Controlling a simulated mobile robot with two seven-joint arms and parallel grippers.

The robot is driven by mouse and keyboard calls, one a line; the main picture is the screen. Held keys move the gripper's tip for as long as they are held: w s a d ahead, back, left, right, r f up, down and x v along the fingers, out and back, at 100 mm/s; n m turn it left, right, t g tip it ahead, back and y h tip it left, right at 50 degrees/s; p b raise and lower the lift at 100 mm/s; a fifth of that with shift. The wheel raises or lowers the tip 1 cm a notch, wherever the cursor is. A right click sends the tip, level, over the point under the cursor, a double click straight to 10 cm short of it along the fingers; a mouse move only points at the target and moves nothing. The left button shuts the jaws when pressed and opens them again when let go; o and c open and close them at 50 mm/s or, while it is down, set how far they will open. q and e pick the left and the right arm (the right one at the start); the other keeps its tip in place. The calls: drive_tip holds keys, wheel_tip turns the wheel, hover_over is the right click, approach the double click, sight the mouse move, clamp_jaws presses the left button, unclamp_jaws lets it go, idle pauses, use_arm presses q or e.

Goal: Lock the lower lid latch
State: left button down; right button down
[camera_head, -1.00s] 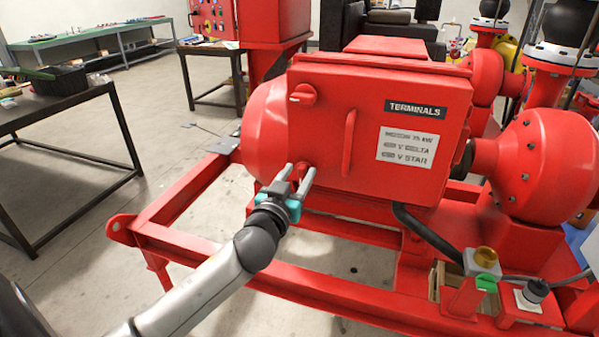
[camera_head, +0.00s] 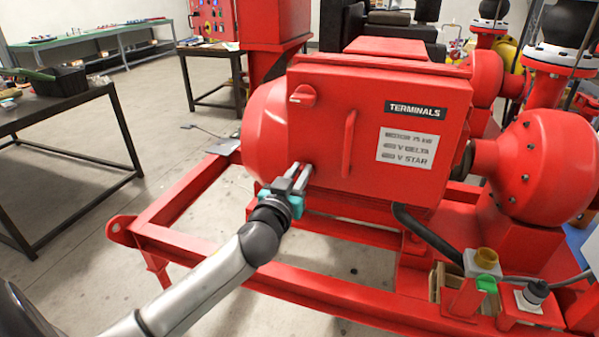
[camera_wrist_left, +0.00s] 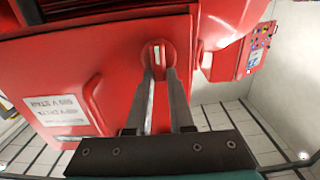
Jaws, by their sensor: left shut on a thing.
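The red terminal box lid (camera_head: 330,115) faces me, with a TERMINALS plate, a rating label and a vertical handle. The lower lid latch (camera_wrist_left: 158,47) is a round red knob with a white line, near the lid's edge in the left wrist view. In the head view my fingers hide most of it. My left gripper (camera_head: 300,172) is shut on this latch, one finger on each side of its grip, as the left wrist view (camera_wrist_left: 161,80) also shows. The upper latch (camera_head: 302,95) is a red knob near the lid's upper left corner, untouched.
The red skid frame (camera_head: 185,240) runs below and left of the box. A black cable (camera_head: 425,235) curves out beneath it. A red pump casing (camera_head: 545,165) stands right. A dark table (camera_head: 60,105) is far left, with open floor between it and the skid.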

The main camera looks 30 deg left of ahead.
use_arm(q)
drive_tip(key=shift+m, duration=0.3)
use_arm(e)
drive_tip(key=shift+r, duration=0.15)
use_arm(q)
drive_tip(key=m+p, duration=0.1)
drive_tip(key=m, duration=0.4)
drive_tip(key=d+f+m+p, duration=0.1)
drive_tip(key=m+p, duration=0.1)
drive_tip(key=m, duration=0.4)
drive_tip(key=d+f+m+p, duration=0.1)
drive_tip(key=m, duration=0.5)
drive_tip(key=shift+w+p, duration=0.25)
drive_tip(key=shift+p, duration=0.1)
use_arm(e)
drive_tip(key=r, duration=0.3)
drive_tip(key=s+r, duration=0.1)
drive_tip(key=shift+s+a+r, duration=0.1)
drive_tip(key=shift+a+r, duration=0.05)
drive_tip(key=shift+a, duration=0.15)
use_arm(q)
drive_tip(key=shift+m, duration=0.4)
drive_tip(key=c, duration=0.8)
unclamp_jaws()
